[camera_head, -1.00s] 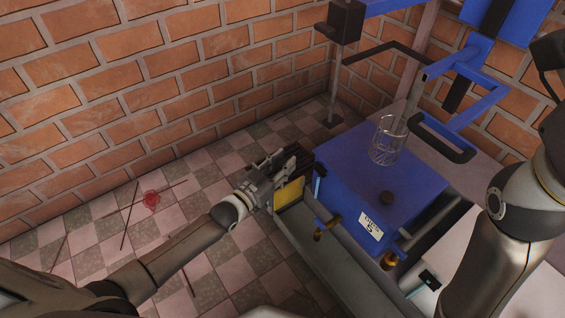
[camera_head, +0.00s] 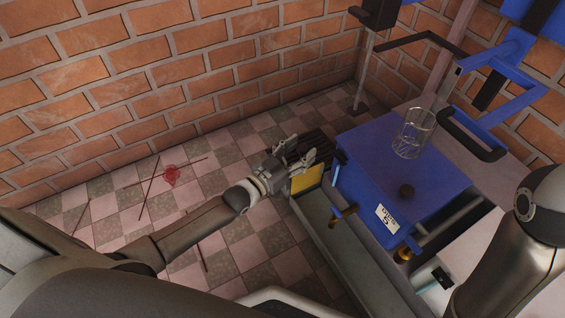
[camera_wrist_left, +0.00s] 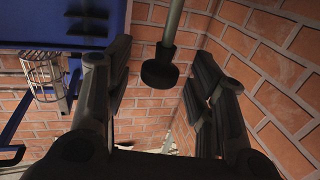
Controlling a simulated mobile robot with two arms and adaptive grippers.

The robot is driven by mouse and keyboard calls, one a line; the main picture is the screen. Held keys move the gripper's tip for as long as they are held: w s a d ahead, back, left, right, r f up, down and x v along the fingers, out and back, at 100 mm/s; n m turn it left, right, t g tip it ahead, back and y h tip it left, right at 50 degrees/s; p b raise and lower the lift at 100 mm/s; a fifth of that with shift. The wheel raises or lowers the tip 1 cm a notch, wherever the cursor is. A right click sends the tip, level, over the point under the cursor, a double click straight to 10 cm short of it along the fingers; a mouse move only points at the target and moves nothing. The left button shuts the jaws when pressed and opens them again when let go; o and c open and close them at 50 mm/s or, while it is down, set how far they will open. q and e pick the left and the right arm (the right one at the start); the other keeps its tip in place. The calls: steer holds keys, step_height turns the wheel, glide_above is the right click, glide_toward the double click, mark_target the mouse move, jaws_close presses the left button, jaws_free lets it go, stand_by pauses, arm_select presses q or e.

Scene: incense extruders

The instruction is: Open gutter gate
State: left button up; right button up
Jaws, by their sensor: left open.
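The yellow gate plate (camera_head: 306,180) stands upright at the far end of the long grey gutter (camera_head: 325,225). My left gripper (camera_head: 308,152) is just behind and above the plate in the head view, with its fingers spread and nothing held. I cannot tell whether it touches the plate. In the left wrist view my left gripper (camera_wrist_left: 160,105) shows two dark fingers wide apart. A grey rod with a black round end (camera_wrist_left: 160,72) shows between them; its distance is unclear. The gate cannot be made out in that view. My right gripper is out of view.
A blue machine (camera_head: 400,165) stands right of the gutter, with a wire basket (camera_head: 413,135) on top. A brick wall (camera_head: 200,70) closes the back. The tiled floor (camera_head: 240,235) left of the gutter holds thin sticks and a red item (camera_head: 171,175).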

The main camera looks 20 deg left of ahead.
arm_select(q)
steer(key=v, duration=1)
steer(key=shift+s+a, duration=0.1)
steer(key=shift+s, duration=0.05)
